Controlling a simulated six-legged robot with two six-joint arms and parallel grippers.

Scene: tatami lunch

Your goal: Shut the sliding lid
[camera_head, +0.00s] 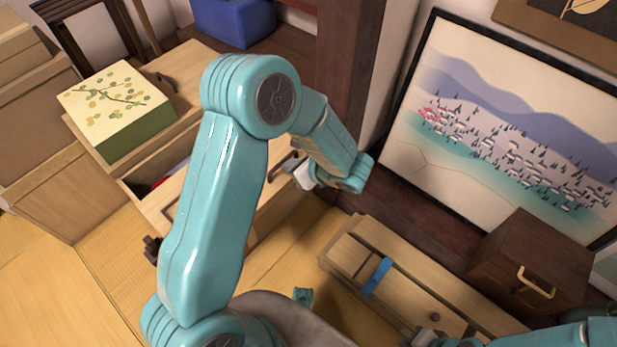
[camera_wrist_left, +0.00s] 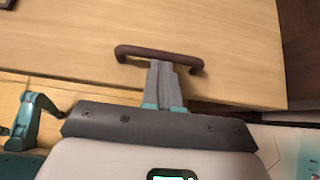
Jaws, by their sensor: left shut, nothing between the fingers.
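The sliding lid (camera_head: 240,208) is a pale wooden panel on a wooden chest, and it also fills much of the left wrist view (camera_wrist_left: 60,45). It stands partly open: a dark gap (camera_head: 143,184) shows at its left, with something red inside. The lid has a dark brown bar handle (camera_wrist_left: 160,51). My left gripper (camera_wrist_left: 163,66) is shut and empty, its fingertips at the handle's near side, between its two bent ends. Whether they touch the bar I cannot tell. In the head view my left gripper (camera_head: 294,166) is beside the handle, and my arm hides part of the lid.
A green patterned box (camera_head: 120,108) stands on the chest's far left end. A low wooden case (camera_head: 345,250) with a blue strip (camera_head: 378,275) lies at lower right, near a dark drawer box (camera_head: 540,255). A framed landscape (camera_head: 510,120) leans behind. Tatami (camera_head: 105,255) is clear at left.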

